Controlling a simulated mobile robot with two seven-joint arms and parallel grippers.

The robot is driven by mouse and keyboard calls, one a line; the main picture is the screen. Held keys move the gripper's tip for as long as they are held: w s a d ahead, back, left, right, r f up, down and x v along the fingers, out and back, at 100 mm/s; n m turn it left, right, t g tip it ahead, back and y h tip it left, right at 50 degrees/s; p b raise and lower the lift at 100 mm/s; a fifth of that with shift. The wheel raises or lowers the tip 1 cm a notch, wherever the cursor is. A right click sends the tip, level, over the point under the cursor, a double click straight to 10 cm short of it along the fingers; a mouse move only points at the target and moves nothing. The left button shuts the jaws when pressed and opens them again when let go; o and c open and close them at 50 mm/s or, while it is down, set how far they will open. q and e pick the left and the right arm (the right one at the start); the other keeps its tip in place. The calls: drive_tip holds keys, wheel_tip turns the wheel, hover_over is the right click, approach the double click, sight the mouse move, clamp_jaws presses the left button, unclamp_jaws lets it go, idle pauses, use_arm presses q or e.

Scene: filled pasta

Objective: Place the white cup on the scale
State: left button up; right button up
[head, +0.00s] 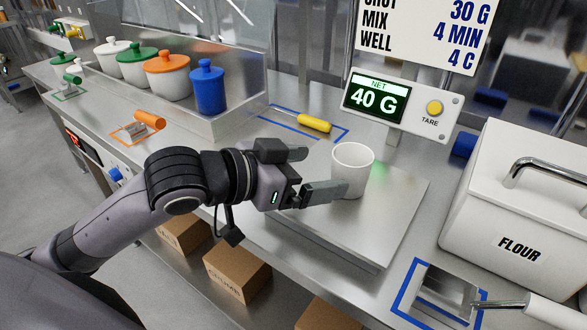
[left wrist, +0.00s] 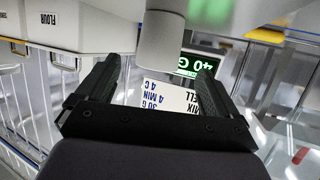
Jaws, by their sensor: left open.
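The white cup (head: 352,165) stands upright on the steel plate of the scale (head: 385,225), toward its back. The scale's display (head: 376,97) reads 40 G net. My left gripper (head: 322,172) is open, just left of the cup. Its nearer finger overlaps the cup's lower front in the head view. In the left wrist view, the cup (left wrist: 162,40) shows ahead between the spread fingers of the gripper (left wrist: 160,78), with a gap on each side. I cannot tell whether a finger touches it. My right gripper is not in view.
A white flour bin (head: 515,205) stands right of the scale. A scoop (head: 510,305) lies in a blue-marked area at front right. A yellow-handled tool (head: 314,123) lies behind the scale. Lidded pots, including a blue one (head: 208,90), stand at back left.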

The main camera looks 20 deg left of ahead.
use_arm(q)
drive_tip(key=shift+v, duration=1.7)
